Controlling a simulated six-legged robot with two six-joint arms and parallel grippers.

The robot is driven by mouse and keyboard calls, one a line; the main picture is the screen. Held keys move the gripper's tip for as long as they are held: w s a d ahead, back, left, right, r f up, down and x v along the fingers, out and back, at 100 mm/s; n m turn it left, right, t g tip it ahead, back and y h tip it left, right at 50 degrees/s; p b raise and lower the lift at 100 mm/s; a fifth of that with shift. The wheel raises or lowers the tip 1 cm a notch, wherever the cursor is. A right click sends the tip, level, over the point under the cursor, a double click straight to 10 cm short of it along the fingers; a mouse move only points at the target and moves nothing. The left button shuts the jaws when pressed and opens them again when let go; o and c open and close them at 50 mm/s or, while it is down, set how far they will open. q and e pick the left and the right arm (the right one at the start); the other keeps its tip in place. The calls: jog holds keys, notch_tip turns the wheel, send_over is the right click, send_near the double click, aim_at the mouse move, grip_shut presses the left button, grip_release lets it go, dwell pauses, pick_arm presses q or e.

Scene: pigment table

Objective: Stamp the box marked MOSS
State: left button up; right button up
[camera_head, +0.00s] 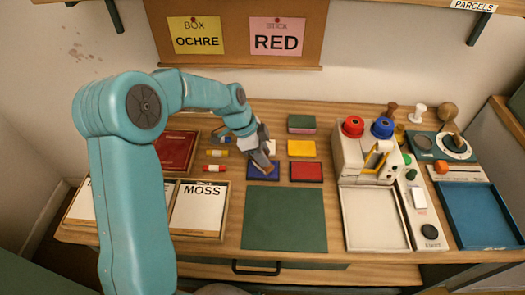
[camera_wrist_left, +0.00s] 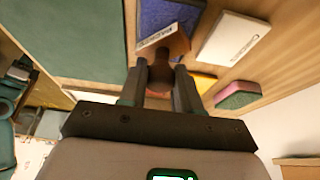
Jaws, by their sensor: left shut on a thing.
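The box marked MOSS (camera_head: 198,207) lies at the left of the table, its white label facing up. Another white-labelled box beside it is partly hidden by my left arm. My left gripper (camera_head: 264,166) is over the blue pad (camera_head: 257,176). In the left wrist view the gripper (camera_wrist_left: 160,88) is shut on a brown stamp (camera_wrist_left: 168,45), whose end lies over the blue pad (camera_wrist_left: 168,18). I cannot tell whether the stamp touches the pad. My right gripper is not in view.
A yellow pad (camera_head: 301,148), red pad (camera_head: 306,172) and green block (camera_head: 302,124) are nearby. The green mat (camera_head: 284,220) in front is bare. A machine with red and blue knobs (camera_head: 365,150) stands to the right, with a blue tray (camera_head: 485,215) beyond. Notes read OCHRE and RED.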

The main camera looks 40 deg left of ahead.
pick_arm(q)
jog(key=shift+f+b, duration=0.5)
dwell(0.9)
jog(key=shift+f+b, duration=0.1)
jog(key=shift+b, duration=0.2)
dwell(1.4)
jog(key=shift+r+p, duration=0.4)
jog(key=shift+r, duration=0.25)
jog(key=shift+r+p, duration=1.6)
jog(key=shift+r, duration=1.35)
